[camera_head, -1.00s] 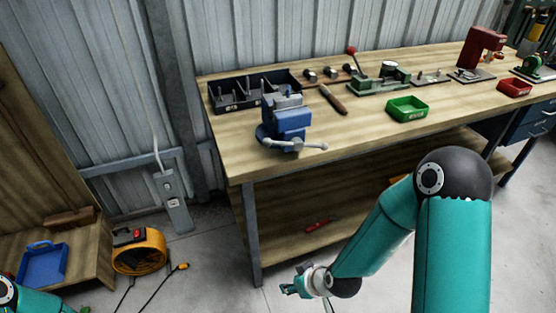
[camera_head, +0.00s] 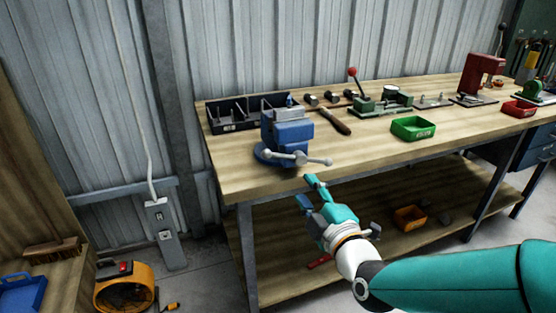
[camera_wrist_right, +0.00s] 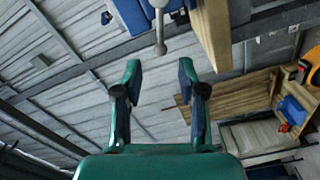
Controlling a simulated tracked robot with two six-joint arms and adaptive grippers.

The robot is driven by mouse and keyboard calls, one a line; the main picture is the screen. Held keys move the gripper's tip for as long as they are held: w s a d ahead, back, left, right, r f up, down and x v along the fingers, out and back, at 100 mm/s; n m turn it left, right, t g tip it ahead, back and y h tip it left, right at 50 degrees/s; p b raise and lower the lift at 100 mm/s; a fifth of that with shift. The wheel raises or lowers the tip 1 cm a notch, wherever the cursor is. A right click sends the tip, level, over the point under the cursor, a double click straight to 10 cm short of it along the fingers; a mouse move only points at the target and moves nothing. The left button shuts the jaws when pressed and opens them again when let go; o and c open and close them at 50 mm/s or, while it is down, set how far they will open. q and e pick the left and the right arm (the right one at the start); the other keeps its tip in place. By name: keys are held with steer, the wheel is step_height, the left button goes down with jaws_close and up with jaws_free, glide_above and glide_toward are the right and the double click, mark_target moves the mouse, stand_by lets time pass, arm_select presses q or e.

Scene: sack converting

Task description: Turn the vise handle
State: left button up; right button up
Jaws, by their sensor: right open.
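The blue vise (camera_head: 288,128) is mounted at the front left of the workbench. Its grey handle (camera_head: 298,158), a bar with ball ends, lies roughly level across the vise's front. My right gripper (camera_head: 308,190) is open and empty, just below and in front of the handle, apart from it. In the right wrist view, the handle (camera_wrist_right: 160,32) shows beyond the open fingertips (camera_wrist_right: 160,70), roughly in line with the gap between them, with part of the vise (camera_wrist_right: 133,14) above. My left gripper is not in view.
The wooden workbench (camera_head: 235,178) has its front edge close to my right gripper. A black divided tray (camera_head: 228,118) stands behind the vise, a hammer (camera_head: 335,122) and green bin (camera_head: 413,128) to its right.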

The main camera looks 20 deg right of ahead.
mark_target(283, 158)
steer(key=w, duration=0.8)
steer(key=w+p, duration=0.1)
steer(key=w, duration=0.4)
steer(key=shift+a+f, duration=0.1)
steer(key=shift+a, duration=0.15)
jaws_close()
